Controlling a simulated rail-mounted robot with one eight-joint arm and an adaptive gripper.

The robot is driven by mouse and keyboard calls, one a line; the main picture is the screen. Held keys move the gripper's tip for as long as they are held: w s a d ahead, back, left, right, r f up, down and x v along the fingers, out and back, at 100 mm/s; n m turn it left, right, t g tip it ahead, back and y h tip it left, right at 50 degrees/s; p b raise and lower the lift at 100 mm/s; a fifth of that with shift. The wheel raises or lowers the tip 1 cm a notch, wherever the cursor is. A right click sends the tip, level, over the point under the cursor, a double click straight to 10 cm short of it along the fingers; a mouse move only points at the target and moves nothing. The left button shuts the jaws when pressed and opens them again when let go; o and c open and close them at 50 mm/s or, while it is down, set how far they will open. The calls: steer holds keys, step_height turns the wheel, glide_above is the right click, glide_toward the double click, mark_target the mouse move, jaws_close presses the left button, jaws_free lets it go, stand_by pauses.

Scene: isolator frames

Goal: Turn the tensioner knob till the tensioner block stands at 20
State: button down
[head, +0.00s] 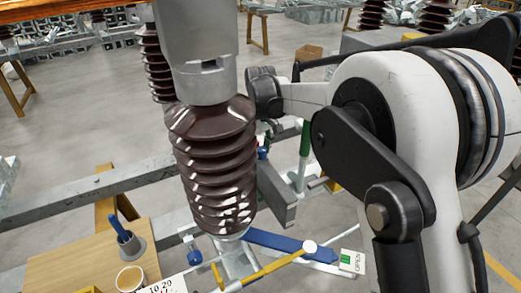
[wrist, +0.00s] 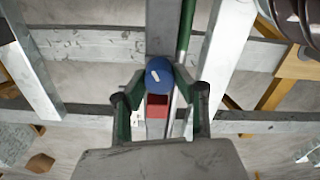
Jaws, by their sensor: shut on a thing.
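In the wrist view a round blue knob (wrist: 159,73) with a short white mark sits between the fingertips of my gripper (wrist: 162,76). The gripper is shut on it, with one dark green finger at each side. A red block (wrist: 157,106), likely the tensioner block, shows just below the knob, between the fingers. No readable scale number shows beside it. In the head view a small blue part (head: 262,153) shows behind the brown insulator, beside my arm; I cannot tell whether it is the same knob. My gripper is not clearly visible there.
The ribbed brown insulator (head: 212,160) stands close left of my arm. A yellow lever (head: 270,268) and an OPEN sign (head: 352,261) lie below it. A card (head: 163,287) reading 10 20 is cut off at the bottom edge. A wooden board (head: 75,258) carries a blue-handled tool.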

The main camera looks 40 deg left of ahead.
mark_target(262, 148)
steer(key=shift+w+m+b, duration=0.1)
steer(key=shift+m+b, duration=1)
steer(key=shift+m, duration=1.6)
steer(key=c, duration=1.4)
jaws_free()
step_height(262, 148, up, 12)
steer(key=shift+d, duration=0.15)
